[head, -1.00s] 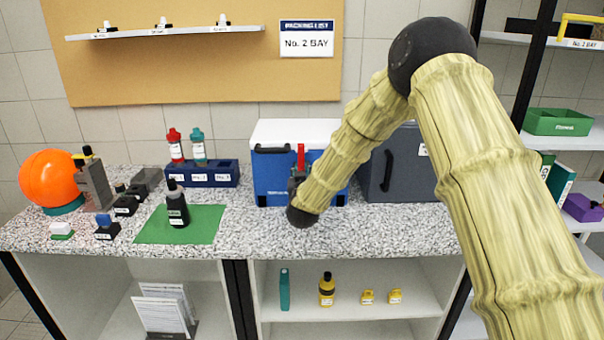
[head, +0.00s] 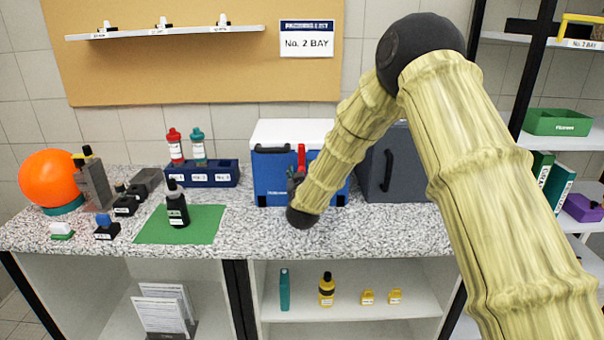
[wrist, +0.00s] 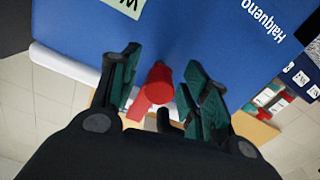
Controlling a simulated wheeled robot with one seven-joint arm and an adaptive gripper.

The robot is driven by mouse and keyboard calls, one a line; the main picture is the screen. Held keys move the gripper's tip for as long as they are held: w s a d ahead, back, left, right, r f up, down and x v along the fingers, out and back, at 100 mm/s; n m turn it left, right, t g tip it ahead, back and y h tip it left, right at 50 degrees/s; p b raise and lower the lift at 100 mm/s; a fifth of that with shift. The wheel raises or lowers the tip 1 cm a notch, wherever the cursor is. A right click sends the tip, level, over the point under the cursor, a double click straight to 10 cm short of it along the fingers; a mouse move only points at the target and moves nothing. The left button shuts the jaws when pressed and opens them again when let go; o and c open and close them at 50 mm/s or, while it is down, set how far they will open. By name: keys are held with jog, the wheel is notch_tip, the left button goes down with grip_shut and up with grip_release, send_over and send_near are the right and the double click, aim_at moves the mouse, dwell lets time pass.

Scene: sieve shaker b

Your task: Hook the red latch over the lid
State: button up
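The blue box (head: 270,180) with a white lid (head: 290,132) stands on the counter. The red latch (head: 301,158) is upright on its front, its top near the lid's edge; I cannot tell whether it is hooked. My gripper (head: 296,182) is at the box's front, mostly hidden behind my arm in the head view. In the wrist view, my gripper (wrist: 164,90) is open, with a dark green-padded finger on each side of the red latch (wrist: 157,82). Gaps show beside the latch's round end. The lid's white edge (wrist: 70,66) shows at left.
A dark grey case (head: 375,180) stands close to the box's right. A blue rack (head: 228,176) with a red-capped and a teal-capped bottle stands to its left. A black bottle (head: 177,207) stands on a green mat (head: 208,225). The counter before the box is clear.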

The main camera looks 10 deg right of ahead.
jog(key=s+a, duration=0.2)
jog(key=s, duration=0.9)
jog(key=shift+s+a, duration=0.2)
jog(key=shift+s, duration=0.2)
